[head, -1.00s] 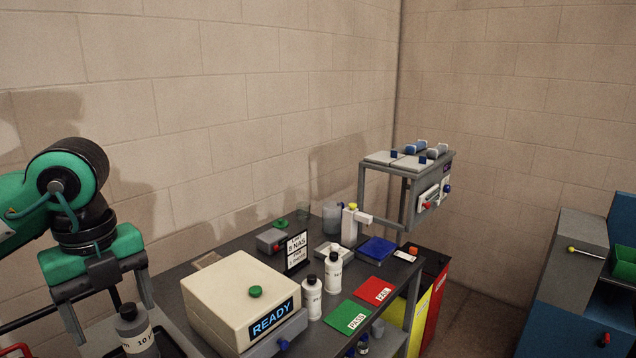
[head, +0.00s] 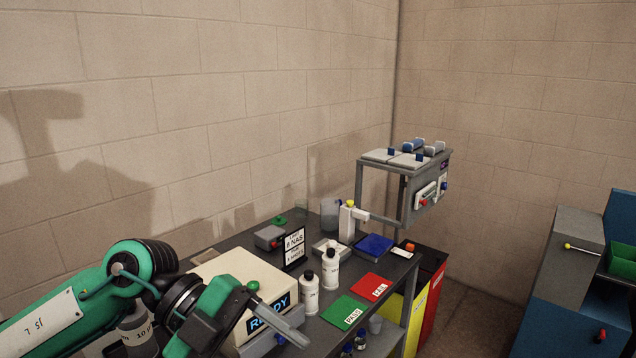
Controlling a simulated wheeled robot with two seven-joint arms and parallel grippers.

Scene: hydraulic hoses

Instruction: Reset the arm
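My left arm comes in from the lower left of the head view, green and black. Its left gripper (head: 268,326) is at the front of the beige READY box (head: 230,270), partly covering it. One grey finger points toward the lower right; I cannot make out the gap between the fingers, and I see nothing held. A grey bottle (head: 137,330) stands behind the arm, partly hidden by it. My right arm and gripper are not in the picture.
On the dark bench stand two white bottles (head: 310,293), a green PASS mat (head: 343,312), a red FAIL mat (head: 370,286), a blue tray (head: 373,246) and a lot sign (head: 294,247). A raised grey rack (head: 405,165) is at the back right. Yellow and red bins (head: 436,280) stand beside the bench.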

